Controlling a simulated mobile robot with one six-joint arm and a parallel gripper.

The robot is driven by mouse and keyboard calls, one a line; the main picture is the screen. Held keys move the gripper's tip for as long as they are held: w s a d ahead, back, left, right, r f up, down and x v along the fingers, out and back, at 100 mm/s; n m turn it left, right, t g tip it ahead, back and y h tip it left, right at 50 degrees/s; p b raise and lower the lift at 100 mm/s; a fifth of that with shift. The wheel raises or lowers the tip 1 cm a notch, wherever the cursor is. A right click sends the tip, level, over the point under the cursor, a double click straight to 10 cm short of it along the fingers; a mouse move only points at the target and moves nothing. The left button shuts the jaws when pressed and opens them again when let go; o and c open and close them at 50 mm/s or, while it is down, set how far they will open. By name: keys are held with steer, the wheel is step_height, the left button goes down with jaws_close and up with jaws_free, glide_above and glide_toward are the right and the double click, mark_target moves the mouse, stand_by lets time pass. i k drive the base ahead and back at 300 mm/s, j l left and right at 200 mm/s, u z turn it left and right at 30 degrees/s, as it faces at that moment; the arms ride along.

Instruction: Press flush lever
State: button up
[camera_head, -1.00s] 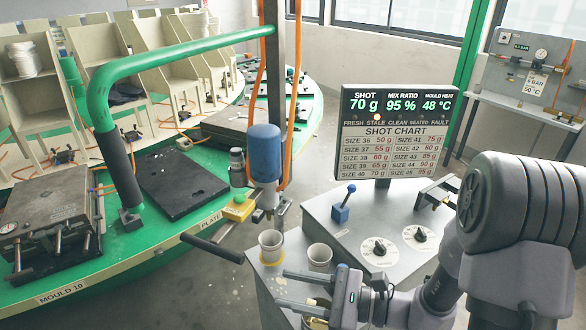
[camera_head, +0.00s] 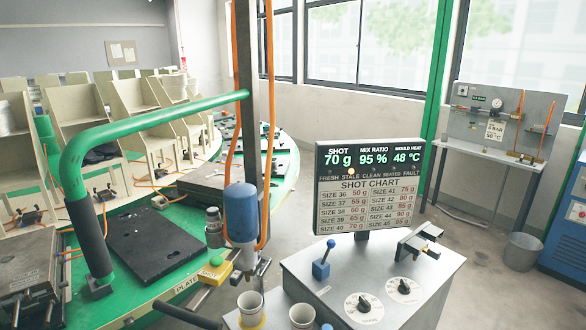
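A lever with a blue knob and blue base (camera_head: 321,262) stands upright on the grey console (camera_head: 400,300), below the display. I cannot read any label that marks it as the flush lever. The blue pouring head (camera_head: 241,213) hangs left of the console, with a yellow-topped block (camera_head: 214,270) and a dark handle bar (camera_head: 186,314) beside it. A white cup (camera_head: 250,304) stands below the head, and a second cup (camera_head: 302,316) is cut by the bottom edge. My gripper and arm are out of view.
The display (camera_head: 369,187) reads 70 g, 95 % and 48 °C; a lamp glows at STALE. Two dials (camera_head: 364,304) and a clamp-like fixture (camera_head: 420,240) sit on the console. The green carousel (camera_head: 150,290) fills the left. A bucket (camera_head: 521,250) stands on open floor at right.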

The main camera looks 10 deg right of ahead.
mark_target(331, 243)
steer(key=i+l+u, duration=0.1)
steer(key=i+l, duration=0.25)
steer(key=i+l+u, duration=0.1)
steer(key=i+l, duration=0.2)
steer(key=l, duration=0.2)
steer(key=i+l+u, duration=0.1)
steer(key=i+l, duration=0.2)
steer(key=l, duration=0.15)
